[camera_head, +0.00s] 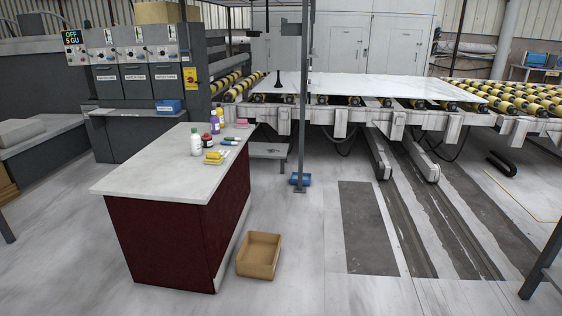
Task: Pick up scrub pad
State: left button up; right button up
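A small yellow block-like item (214,156), which looks like a scrub pad or sponge, lies on the pale top of a dark red counter (150,175). It is near the counter's right edge, in front of the bottles. A small pink item (241,123) lies farther back on the same top; it is too small to tell what it is. Neither of my grippers is in view, and nothing is seen touching the yellow item.
A white bottle (195,143), a purple bottle (215,125) and other small items stand close behind the yellow item. An open cardboard box (259,254) sits on the floor right of the counter. A roller table with a white slab (370,87) stands behind. The counter's front left is clear.

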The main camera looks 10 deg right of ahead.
aim_at(241, 123)
jog(key=i+l+z, duration=0.2)
jog(key=i+z, duration=0.15)
jog(key=i, duration=0.3)
jog(key=i+z, duration=0.3)
jog(key=i, duration=0.35)
jog(key=i+l, duration=0.1)
jog(key=i, duration=1.8)
jog(key=i+l+u, duration=0.1)
jog(key=i+u, duration=0.3)
jog(key=i+l+u, duration=0.2)
jog(key=i+u, duration=0.25)
jog(key=i+l+u, duration=0.7)
jog(key=u, duration=0.15)
jog(key=l, duration=0.1)
